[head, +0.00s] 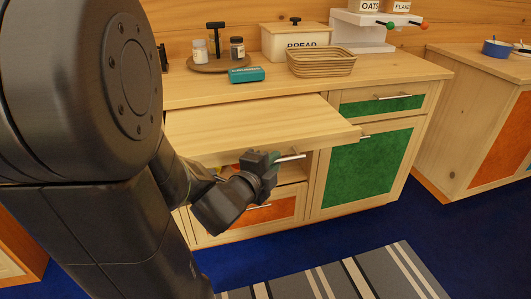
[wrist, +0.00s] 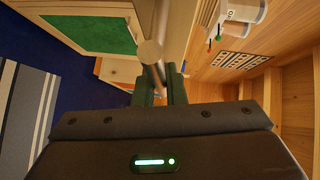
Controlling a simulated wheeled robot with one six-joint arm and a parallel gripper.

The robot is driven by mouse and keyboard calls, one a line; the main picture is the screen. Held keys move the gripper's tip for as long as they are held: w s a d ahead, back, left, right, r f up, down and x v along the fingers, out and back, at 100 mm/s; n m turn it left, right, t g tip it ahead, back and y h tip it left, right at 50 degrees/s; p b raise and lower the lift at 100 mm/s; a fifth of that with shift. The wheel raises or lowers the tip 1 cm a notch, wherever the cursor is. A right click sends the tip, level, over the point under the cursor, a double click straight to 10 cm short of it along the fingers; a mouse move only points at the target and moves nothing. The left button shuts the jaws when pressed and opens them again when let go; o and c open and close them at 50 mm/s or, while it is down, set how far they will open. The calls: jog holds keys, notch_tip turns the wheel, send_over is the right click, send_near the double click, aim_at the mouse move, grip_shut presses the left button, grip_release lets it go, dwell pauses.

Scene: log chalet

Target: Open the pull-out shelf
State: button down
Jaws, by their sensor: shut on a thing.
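The pull-out shelf (head: 262,122) is a pale wooden board under the counter. In the head view it stands well out past the cabinet front. A metal bar handle (head: 292,157) is on its front edge; the bar also shows in the wrist view (wrist: 151,52). My gripper (head: 274,159) is shut on this handle, with its dark green fingers (wrist: 160,90) around the bar. The left part of the shelf is hidden behind my arm in the head view.
Below the shelf are an open compartment and an orange drawer (head: 266,213). A green drawer (head: 385,106) and green door (head: 365,170) are to the right. The counter holds a bread box (head: 290,42), basket (head: 322,64) and teal box (head: 246,75). A striped rug (head: 355,277) lies in front.

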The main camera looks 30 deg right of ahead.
jog(key=shift+s+a, duration=0.25)
jog(key=shift+s, duration=0.75)
jog(key=shift+s+a, duration=0.2)
jog(key=shift+s, duration=0.8)
jog(key=c, duration=1.5)
grip_release()
jog(key=shift+a, duration=0.1)
